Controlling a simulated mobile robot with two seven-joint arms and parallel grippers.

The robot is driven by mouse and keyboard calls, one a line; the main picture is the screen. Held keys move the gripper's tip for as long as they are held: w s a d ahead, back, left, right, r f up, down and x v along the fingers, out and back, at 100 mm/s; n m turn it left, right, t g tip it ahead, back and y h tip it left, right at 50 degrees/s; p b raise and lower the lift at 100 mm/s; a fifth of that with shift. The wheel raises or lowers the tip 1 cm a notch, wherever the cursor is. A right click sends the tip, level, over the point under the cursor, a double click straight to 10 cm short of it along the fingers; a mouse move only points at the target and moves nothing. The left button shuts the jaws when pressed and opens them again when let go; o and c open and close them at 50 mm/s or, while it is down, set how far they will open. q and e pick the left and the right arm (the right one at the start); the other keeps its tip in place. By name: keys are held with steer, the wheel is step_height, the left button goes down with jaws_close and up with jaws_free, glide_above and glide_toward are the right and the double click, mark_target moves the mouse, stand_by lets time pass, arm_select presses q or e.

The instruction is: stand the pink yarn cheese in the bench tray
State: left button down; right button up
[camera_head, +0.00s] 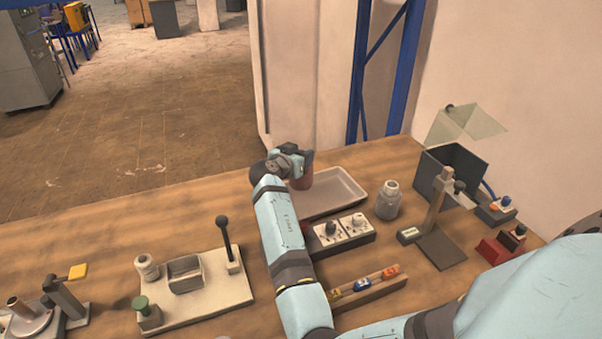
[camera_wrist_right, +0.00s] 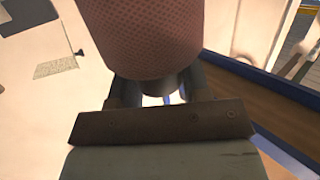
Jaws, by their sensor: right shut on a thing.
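The pink yarn cheese (camera_head: 302,179) is a dull pink cylinder at the left end of the bench tray. My right gripper (camera_head: 296,162) is shut on it. In the right wrist view the yarn cheese (camera_wrist_right: 150,38) fills the top middle, with the gripper (camera_wrist_right: 155,88) around its lower end in that picture. The bench tray (camera_head: 345,180) is a shallow, pale grey tray, with no other thing seen in it. My forearm hides its left part. Whether the yarn cheese touches the tray floor cannot be told. My left gripper is not in view.
A grey jar (camera_head: 388,201) stands just right of the tray. A box with knobs (camera_head: 345,232) sits in front of it. A dark open box (camera_head: 450,175) and a post stand (camera_head: 440,240) are further right. A fixture board (camera_head: 205,285) lies left. The wooden bench behind my forearm is clear.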

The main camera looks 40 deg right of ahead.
step_height(320, 180, down, 7)
steer(key=shift+r, duration=0.2)
stand_by(0.3)
steer(key=shift+f, duration=0.2)
steer(key=o, duration=1.2)
steer(key=shift+o, duration=0.2)
